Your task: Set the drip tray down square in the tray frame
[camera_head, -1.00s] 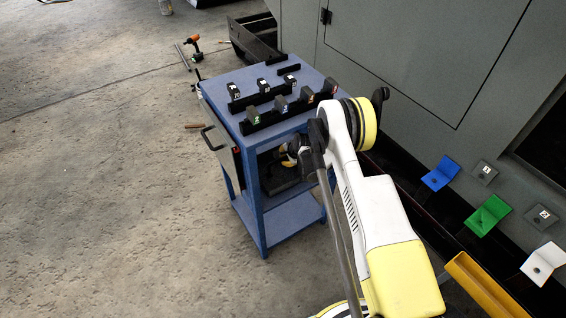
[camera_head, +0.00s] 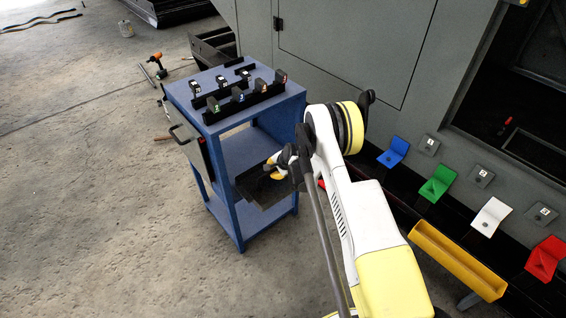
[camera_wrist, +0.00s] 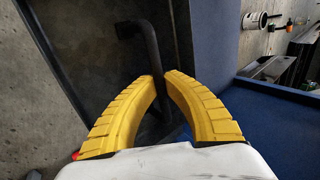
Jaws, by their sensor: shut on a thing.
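The drip tray (camera_head: 262,190) is a dark, shallow tray with a black bar handle (camera_wrist: 150,55). My gripper (camera_head: 280,172) is at the tray's near side, by the open side of the blue trolley. In the wrist view its yellow fingers (camera_wrist: 158,82) are shut on the handle, and the tray's dark floor (camera_wrist: 95,45) fills the upper left of the picture. Part of the tray hides behind my gripper, and I cannot tell whether it touches the trolley. I cannot surely identify the tray frame; a low dark framed recess (camera_head: 540,152) shows in the machine opening at right.
The blue trolley (camera_head: 234,122) carries several small blocks on black rails. A yellow trough (camera_head: 456,262) and coloured brackets (camera_head: 438,184) line the machine's lower edge. A drill (camera_head: 155,62) and dark open bins (camera_head: 212,46) lie on the floor.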

